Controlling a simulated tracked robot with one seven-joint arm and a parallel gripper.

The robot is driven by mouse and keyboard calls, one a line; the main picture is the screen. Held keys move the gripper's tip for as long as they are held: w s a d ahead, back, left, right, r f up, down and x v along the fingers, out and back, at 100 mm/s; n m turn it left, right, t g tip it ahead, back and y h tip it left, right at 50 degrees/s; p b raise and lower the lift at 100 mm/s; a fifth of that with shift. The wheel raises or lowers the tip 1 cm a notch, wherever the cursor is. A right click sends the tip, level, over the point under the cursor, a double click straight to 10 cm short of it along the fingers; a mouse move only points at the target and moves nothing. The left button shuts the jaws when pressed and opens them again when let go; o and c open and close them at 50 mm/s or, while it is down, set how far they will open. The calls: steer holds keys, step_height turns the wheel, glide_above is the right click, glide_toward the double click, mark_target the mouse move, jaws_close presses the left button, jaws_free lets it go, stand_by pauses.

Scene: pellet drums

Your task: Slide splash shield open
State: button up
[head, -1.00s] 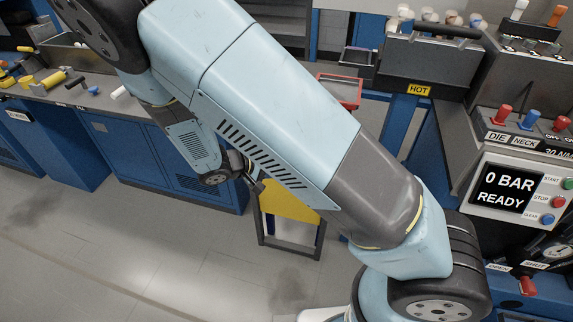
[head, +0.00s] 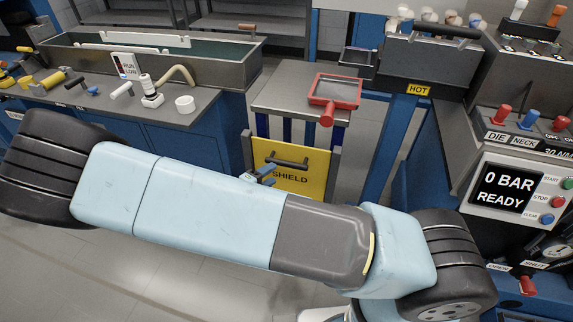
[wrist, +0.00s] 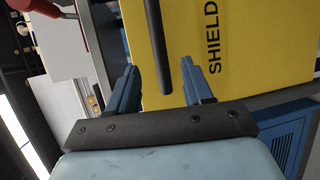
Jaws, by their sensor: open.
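The splash shield is a yellow panel marked SHIELD (head: 312,178), upright in a dark frame at the middle of the head view. It fills much of the upper wrist view (wrist: 265,35). Its black bar handle (head: 287,162) runs across its upper part. In the wrist view the handle (wrist: 157,45) points down into the gap between my fingers. My gripper (wrist: 160,80) is open, with one blue finger on each side of the handle's line. In the head view my gripper (head: 264,174) is just below the handle, partly hidden by my arm. Contact cannot be told.
A grey table behind the shield holds a red-rimmed tray (head: 335,90). A long trough (head: 225,65) and a blue bench (head: 190,145) stand left. The control panel (head: 515,190) and HOT bin (head: 430,65) are right. Open floor lies at lower left.

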mark_target(284, 166)
steer(key=x, duration=0.9)
steer(key=shift+w+d, duration=0.1)
steer(key=shift+c, duration=0.2)
steer(key=shift+f, duration=0.1)
jaws_close()
